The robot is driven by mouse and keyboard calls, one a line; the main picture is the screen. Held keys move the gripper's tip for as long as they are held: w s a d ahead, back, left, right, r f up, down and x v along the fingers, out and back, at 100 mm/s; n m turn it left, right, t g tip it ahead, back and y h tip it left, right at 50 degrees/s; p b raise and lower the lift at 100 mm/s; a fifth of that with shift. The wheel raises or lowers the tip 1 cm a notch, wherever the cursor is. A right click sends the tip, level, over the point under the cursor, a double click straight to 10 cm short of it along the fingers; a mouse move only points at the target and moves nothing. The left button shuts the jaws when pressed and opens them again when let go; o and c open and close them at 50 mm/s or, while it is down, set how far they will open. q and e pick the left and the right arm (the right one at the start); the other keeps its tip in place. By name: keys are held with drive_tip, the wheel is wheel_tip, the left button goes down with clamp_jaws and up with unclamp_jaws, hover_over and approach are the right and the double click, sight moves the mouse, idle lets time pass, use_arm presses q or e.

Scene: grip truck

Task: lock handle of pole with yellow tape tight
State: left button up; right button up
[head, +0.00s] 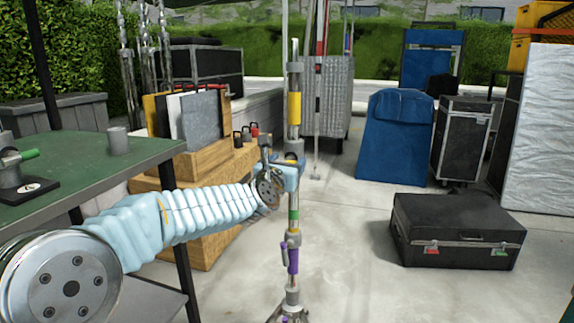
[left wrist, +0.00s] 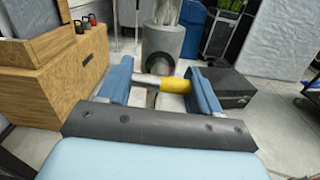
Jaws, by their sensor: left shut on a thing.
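The upright metal pole with yellow tape (head: 294,108) stands in the middle of the head view. Behind the handle is the grey collar (left wrist: 162,52) of the pole. My right gripper does not show.
Lower on the stand are a green band (head: 293,215) and a purple handle (head: 292,258). A green-topped table (head: 90,165) is at left, a wooden crate (head: 205,160) behind my arm.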

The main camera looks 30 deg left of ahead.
use_arm(q)
drive_tip(key=m+b, duration=0.1)
drive_tip(key=m, duration=0.1)
drive_tip(key=shift+d+m, duration=0.1)
drive_tip(key=shift+m, duration=0.2)
drive_tip(key=m+b, duration=0.1)
drive_tip(key=m, duration=0.2)
drive_tip(key=shift+m, duration=0.3)
drive_tip(key=m, duration=0.4)
drive_tip(key=shift+m, duration=0.3)
drive_tip(key=m, duration=0.4)
drive_tip(key=shift+r+m+p, duration=0.1)
drive_tip(key=shift+m+p, duration=0.2)
drive_tip(key=shift+p, duration=0.05)
drive_tip(key=m+p, duration=0.1)
drive_tip(key=m, duration=0.3)
drive_tip(key=m+p, duration=0.1)
drive_tip(key=m, duration=0.4)
drive_tip(key=shift+p, duration=0.3)
drive_tip(key=m+p, duration=0.1)
drive_tip(key=m, duration=0.3)
drive_tip(key=shift+m+p, duration=0.3)
drive_tip(key=shift+p, duration=0.05)
drive_tip(key=shift+m+p, duration=0.7)
drive_tip(key=shift+m, duration=1.4)
